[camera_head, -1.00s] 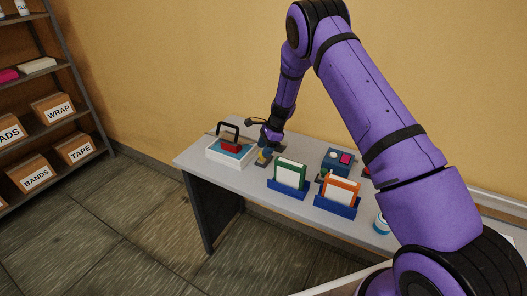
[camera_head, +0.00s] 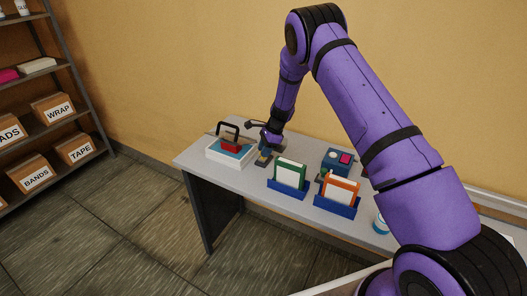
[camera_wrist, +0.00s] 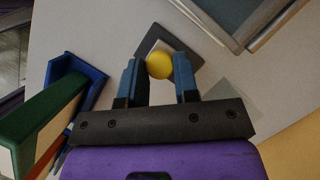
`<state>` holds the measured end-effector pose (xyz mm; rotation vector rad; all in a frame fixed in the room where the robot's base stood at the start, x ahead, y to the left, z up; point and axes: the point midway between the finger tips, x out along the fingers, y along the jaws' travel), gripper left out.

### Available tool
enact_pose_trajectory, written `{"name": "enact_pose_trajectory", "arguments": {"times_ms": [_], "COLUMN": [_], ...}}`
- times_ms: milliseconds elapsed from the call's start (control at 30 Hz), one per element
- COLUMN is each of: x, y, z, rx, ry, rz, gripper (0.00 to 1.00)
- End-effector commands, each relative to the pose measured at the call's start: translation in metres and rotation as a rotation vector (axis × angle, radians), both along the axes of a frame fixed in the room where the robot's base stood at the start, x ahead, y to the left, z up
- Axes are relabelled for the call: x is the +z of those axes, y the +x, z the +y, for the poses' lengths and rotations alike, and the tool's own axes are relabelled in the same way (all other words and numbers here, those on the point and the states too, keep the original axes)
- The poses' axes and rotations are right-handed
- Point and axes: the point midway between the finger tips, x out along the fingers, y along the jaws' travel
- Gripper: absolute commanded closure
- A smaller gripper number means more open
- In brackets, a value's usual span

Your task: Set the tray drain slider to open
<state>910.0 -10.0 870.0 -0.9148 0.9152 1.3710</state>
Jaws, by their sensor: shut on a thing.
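A round yellow knob (camera_wrist: 159,66), which looks like the slider's handle, sits between my fingertips in the wrist view. It stands over a dark plate (camera_wrist: 183,72) with a pale inner area, and this plate (camera_head: 262,163) also shows in the head view. My gripper (camera_wrist: 158,75) is shut on the knob, a blue finger on each side. The slider's track and any markings are too small or hidden to tell.
Green (camera_head: 291,173) and orange (camera_head: 341,189) folders stand in blue holders to the right. A blue box with a pink top (camera_head: 337,160) is behind them on the grey bench (camera_head: 195,160).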

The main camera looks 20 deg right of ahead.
Motion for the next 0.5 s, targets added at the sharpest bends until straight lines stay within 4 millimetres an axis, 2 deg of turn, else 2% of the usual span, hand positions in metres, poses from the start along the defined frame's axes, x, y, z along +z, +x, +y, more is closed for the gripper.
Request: {"name": "enact_pose_trajectory", "arguments": {"times_ms": [167, 433, 467, 500], "x": [0.000, 0.000, 0.000, 0.000], "y": [0.019, 0.020, 0.020, 0.020], "z": [-0.019, -0.021, -0.021, -0.021], "rx": [-0.001, 0.000, 0.000, 0.000], "ry": [0.000, -0.001, -0.001, -0.001], "rz": [-0.003, -0.001, -0.001, -0.001], "gripper": [1.00, 1.00, 0.69, 0.60]}}
